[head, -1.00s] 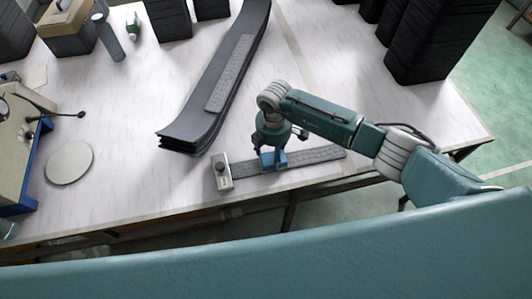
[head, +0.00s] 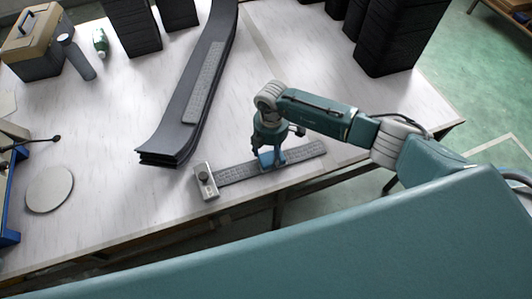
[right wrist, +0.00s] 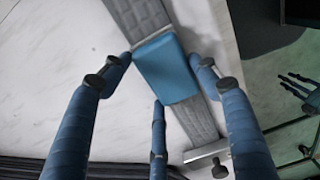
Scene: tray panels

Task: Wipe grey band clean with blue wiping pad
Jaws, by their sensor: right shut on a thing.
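The grey band (head: 238,172) lies flat near the table's front edge, a long strip with a patterned surface. It runs diagonally through the right wrist view (right wrist: 198,122). The blue wiping pad (right wrist: 166,70) lies across the band near its middle. My right gripper (head: 268,158) points down over the pad and is shut on it; in the right wrist view its fingers (right wrist: 161,75) stand around the pad's sides. The band under the pad is hidden. I cannot make out any dirt on the band.
A metal clamp block (head: 205,181) with a knob sits at the band's left end. A stack of long curved dark panels (head: 178,138) lies behind. A round grey disc (head: 49,190), a toolbox (head: 34,45) and black stacks (head: 395,35) stand around. White table surface is clear beside the band.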

